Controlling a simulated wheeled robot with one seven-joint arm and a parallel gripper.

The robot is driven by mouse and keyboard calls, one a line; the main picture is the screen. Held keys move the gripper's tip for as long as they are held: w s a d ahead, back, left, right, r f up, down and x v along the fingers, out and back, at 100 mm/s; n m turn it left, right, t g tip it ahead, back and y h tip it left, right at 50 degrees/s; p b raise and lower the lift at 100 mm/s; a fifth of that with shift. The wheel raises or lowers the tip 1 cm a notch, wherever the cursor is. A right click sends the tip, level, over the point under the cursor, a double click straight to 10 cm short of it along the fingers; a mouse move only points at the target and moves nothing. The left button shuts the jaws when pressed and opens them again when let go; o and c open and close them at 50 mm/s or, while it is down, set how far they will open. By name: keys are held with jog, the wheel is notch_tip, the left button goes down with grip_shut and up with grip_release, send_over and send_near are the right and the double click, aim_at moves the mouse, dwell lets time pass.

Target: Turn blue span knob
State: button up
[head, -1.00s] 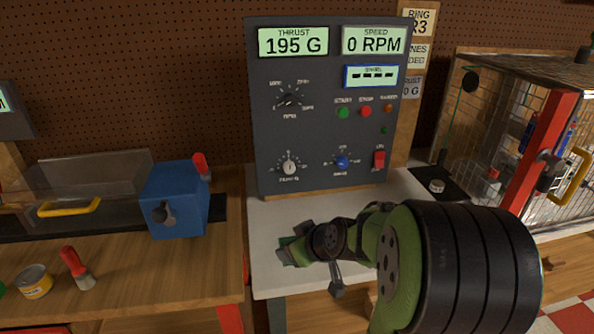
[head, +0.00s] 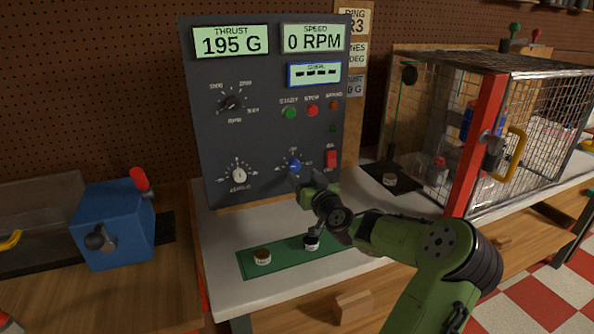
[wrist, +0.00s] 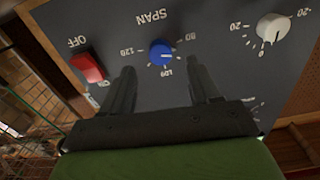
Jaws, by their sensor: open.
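The blue span knob (head: 294,165) sits low on the dark control panel (head: 222,135), between a white knob and a red switch. In the wrist view the blue knob (wrist: 160,53) lies ahead of my gripper (wrist: 160,75), between the lines of its two fingers. Dial numbers ring the knob, and the word SPAN is printed near it. My gripper (head: 312,180) is in front of the lower panel, just below and right of the knob in the head view. The fingers are apart with nothing between them. I cannot tell the exact gap to the panel.
The white knob (head: 239,175) is left of the blue one, and the red switch (head: 331,158) is right of it. Green (head: 290,112) and red (head: 312,110) buttons sit above. A green mat (head: 285,255) with small weights lies below. A mesh cage (head: 530,130) stands right.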

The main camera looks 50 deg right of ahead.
aim_at(296, 168)
jog(key=x, duration=0.5)
jog(key=shift+w, duration=0.1)
jog(key=shift+c, duration=0.2)
jog(key=c, duration=1)
jog(key=shift+m, duration=1)
jog(key=o, duration=1)
jog(key=shift+o, duration=0.2)
